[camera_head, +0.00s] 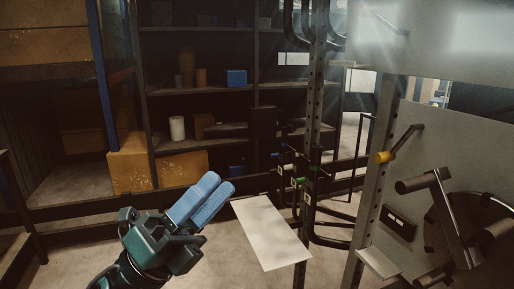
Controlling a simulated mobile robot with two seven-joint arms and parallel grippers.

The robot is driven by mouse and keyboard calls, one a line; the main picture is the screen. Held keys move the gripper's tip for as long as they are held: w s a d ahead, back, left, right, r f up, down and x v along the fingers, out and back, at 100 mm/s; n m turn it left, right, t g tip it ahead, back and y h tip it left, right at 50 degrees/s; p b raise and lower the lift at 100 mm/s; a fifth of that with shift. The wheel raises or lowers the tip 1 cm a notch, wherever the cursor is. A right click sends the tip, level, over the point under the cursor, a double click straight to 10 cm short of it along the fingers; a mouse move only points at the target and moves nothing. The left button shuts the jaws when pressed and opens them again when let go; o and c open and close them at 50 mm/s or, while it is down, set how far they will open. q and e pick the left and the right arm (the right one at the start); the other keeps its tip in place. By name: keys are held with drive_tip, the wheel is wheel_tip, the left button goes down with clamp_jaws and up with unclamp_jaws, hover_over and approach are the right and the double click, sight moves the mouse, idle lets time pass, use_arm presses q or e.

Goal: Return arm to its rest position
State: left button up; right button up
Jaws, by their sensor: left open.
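My left gripper (200,200) shows at the lower middle of the head view, its arm coming up from the bottom left. Its two blue ribbed fingers point up and to the right, side by side with a narrow gap. I see nothing between them. The fingertips are apart from the pale plate to their right, as far as the picture shows. My right gripper is not in the view. The crimper (469,220), a large grey machine with a dark round head and handles, stands at the right.
A pale flat plate (270,233) lies right of the gripper. A dark perforated post (315,110) with hooks stands behind it. Shelving (200,90) with boxes and a blue bin (236,78) fills the back. Floor shows at lower left.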

use_arm(q)
drive_tip(key=w+a+f+n+t+y, duration=0.1)
drive_tip(key=a+f+n+t+y, duration=0.25)
drive_tip(key=f+n+y, duration=0.75)
drive_tip(key=w+a+f+n+t+y, duration=0.2)
drive_tip(key=a+f+n+t+y, duration=0.3)
drive_tip(key=f+n, duration=0.95)
drive_tip(key=s+f+n+g+y, duration=0.1)
drive_tip(key=s+f+n+g, duration=0.3)
drive_tip(key=s+f, duration=0.3)
drive_tip(key=s+f+n+g+y+p, duration=0.1)
drive_tip(key=s+f+n+g, duration=0.3)
drive_tip(key=f, duration=0.8)
drive_tip(key=s+g+y, duration=0.1)
drive_tip(key=s+g, duration=0.1)
drive_tip(key=shift+s+d+n+y, duration=0.2)
drive_tip(key=shift+s+n+y, duration=0.1)
drive_tip(key=shift+s+n, duration=0.05)
